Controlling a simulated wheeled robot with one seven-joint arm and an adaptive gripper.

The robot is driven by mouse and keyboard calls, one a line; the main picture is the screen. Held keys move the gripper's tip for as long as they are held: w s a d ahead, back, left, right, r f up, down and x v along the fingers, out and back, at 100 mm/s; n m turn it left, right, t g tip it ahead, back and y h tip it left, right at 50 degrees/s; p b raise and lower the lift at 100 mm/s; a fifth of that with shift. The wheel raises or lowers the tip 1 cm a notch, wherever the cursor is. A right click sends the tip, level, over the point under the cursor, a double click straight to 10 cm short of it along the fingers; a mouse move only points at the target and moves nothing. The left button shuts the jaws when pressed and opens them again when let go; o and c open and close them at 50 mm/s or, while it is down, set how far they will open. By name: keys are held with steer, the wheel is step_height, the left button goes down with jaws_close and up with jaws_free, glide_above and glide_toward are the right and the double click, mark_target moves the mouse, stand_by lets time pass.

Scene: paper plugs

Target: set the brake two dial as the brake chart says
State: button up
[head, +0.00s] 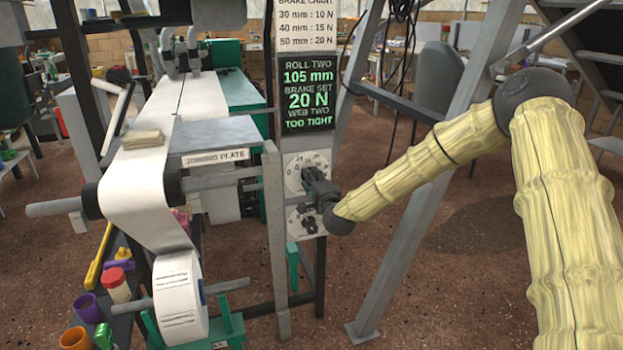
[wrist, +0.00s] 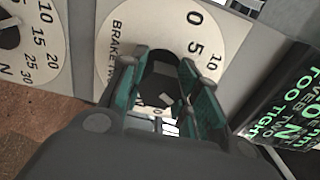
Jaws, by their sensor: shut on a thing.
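The brake two dial (head: 294,174) is a pale round plate on the grey post. In the wrist view its plate (wrist: 118,50) shows 0, 5 and 10 and part of the word BRAKE. My gripper (head: 314,182) is at this dial, its green-padded fingers (wrist: 165,80) shut on the dark knob (wrist: 160,72). The display (head: 308,92) reads ROLL TWO 105 mm, BRAKE SET 20 N, WEB TWO TOO TIGHT.
A second dial (head: 304,224) sits just below on the same post; in the wrist view its plate (wrist: 40,75) is at the left. A paper roll (head: 178,300), a joining plate (head: 215,157) and colored cups stand left. A slanted grey beam (head: 405,215) stands right of the post.

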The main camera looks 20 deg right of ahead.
steer(key=n+p, duration=0.1)
steer(key=n, duration=0.4)
steer(key=shift+n, duration=0.4)
steer(key=n+p, duration=0.1)
steer(key=n, duration=0.3)
steer(key=shift+f+n+p, duration=0.1)
steer(key=shift+n+p, duration=0.2)
steer(key=shift+n, duration=0.1)
steer(key=o, duration=1)
steer(key=shift+s, duration=0.1)
steer(key=s, duration=1.2)
steer(key=shift+d, duration=0.2)
